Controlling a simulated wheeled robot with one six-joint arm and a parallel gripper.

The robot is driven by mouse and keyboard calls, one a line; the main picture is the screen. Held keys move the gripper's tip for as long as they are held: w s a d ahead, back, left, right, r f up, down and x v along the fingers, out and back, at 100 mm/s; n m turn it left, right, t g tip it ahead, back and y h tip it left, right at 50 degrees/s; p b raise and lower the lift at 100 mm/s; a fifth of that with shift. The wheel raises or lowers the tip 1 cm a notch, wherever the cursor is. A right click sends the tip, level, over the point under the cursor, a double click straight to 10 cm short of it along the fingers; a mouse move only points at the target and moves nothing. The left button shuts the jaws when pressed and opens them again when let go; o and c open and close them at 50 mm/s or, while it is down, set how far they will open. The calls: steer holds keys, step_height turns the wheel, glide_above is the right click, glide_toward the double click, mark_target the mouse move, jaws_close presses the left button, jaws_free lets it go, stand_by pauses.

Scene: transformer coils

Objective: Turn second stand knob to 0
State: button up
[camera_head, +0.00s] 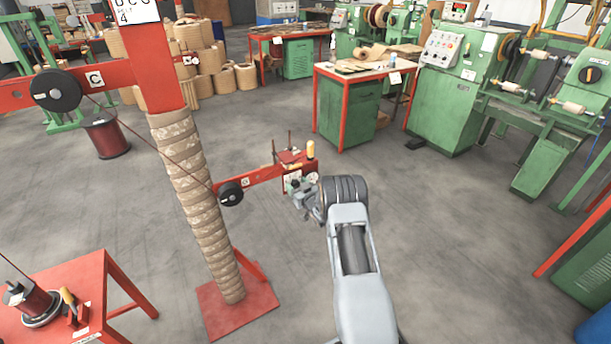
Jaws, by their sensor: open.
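A red stand (158,65) with a post wrapped in tan banding (195,195) stands at centre left. Its lower red arm (262,175) reaches right and carries a black wheel (230,194). At the arm's far end are a small red fixture (291,160) with thin upright rods and a yellow piece (310,150). My gripper (293,184) is at this end, close to a small lettered plate. The jaws are open, but small and partly lost against the fixture. I cannot tell whether they touch it. No knob or dial setting can be made out clearly there.
A red table (100,285) with a spool stands at lower left. A larger black wheel (57,90) is on the upper arm. A red-framed workbench (345,72) and green winding machines (455,90) stand behind right. The grey floor between is clear.

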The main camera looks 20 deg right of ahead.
steer(key=s+d+b, duration=0.2)
steer(key=s+b, duration=0.1)
steer(key=s, duration=1.1)
steer(key=a+r+g+h+p, duration=0.1)
steer(key=a+r+g, duration=0.1)
steer(key=r, duration=0.4)
steer(key=a+r+g+h+p, duration=0.2)
steer(key=r+g, duration=0.1)
steer(key=r, duration=0.2)
steer(key=s+a+r+m+g, duration=0.1)
steer(key=s+a+r+g, duration=0.1)
steer(key=s+r, duration=0.2)
steer(key=s+a+r+g+p, duration=0.1)
steer(key=s+a+r+g, duration=0.1)
steer(key=s+r, duration=0.3)
steer(key=shift+s+a+m+g, duration=0.4)
steer(key=shift+s+a, duration=0.45)
steer(key=shift+f, duration=0.1)
